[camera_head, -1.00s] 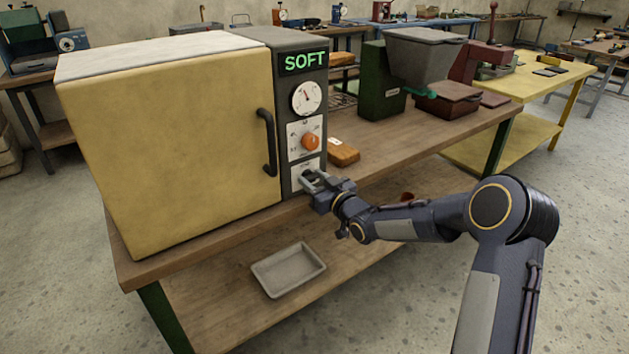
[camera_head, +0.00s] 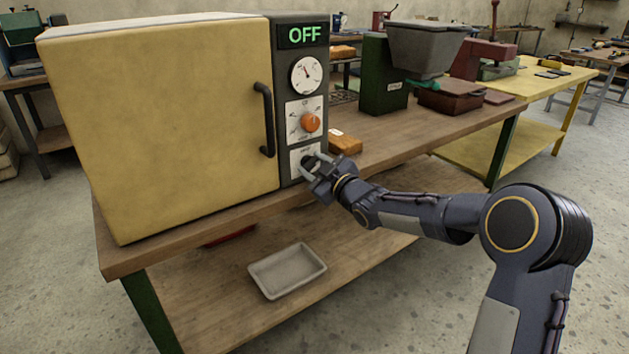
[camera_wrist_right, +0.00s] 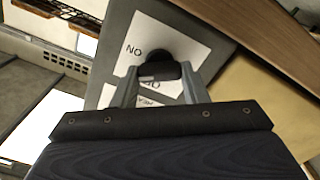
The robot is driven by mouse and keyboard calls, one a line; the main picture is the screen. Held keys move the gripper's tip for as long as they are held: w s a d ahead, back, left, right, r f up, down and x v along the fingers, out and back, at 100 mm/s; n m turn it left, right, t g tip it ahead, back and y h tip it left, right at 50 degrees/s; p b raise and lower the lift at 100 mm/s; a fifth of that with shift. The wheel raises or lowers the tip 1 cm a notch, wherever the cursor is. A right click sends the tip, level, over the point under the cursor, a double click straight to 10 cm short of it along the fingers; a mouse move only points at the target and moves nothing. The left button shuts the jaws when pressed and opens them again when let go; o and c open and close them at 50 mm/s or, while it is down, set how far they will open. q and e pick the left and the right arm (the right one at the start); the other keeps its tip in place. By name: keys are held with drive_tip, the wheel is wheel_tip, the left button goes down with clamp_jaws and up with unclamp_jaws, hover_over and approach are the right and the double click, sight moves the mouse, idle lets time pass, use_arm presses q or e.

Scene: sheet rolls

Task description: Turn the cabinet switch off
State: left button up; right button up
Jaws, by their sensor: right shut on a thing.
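The yellow-doored cabinet (camera_head: 165,115) stands on the wooden bench. Its grey control column (camera_head: 299,70) carries a green display (camera_head: 303,35) that reads OFF, a round gauge (camera_head: 306,75) and an orange knob (camera_head: 310,122) below it. The black cabinet switch (camera_wrist_right: 154,62) is on a white label plate low on the column, seen in the right wrist view. My right gripper (camera_head: 313,166) is at this plate, its two fingers shut on the switch, one on each side. The gripper partly hides the plate in the head view. My left gripper is out of view.
A vertical door handle (camera_head: 265,120) stands out just left of the column. An orange-brown block (camera_head: 345,144) lies on the bench right of the cabinet. A green machine with a grey hopper (camera_head: 425,50) stands farther back. A grey tray (camera_head: 287,270) sits on the lower shelf.

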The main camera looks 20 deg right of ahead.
drive_tip(key=n+b, duration=0.1)
drive_tip(key=n, duration=0.1)
drive_tip(key=n+b, duration=0.3)
drive_tip(key=b, duration=0.1)
drive_tip(key=shift+f+n, duration=0.25)
drive_tip(key=shift+n, duration=0.15)
drive_tip(key=shift+a+n+b, duration=0.1)
drive_tip(key=shift+n+b, duration=0.9)
drive_tip(key=shift+n, duration=0.2)
drive_tip(key=shift+n+b, duration=0.85)
drive_tip(key=shift+n, duration=0.75)
drive_tip(key=o, duration=1)
drive_tip(key=shift+r, duration=0.1)
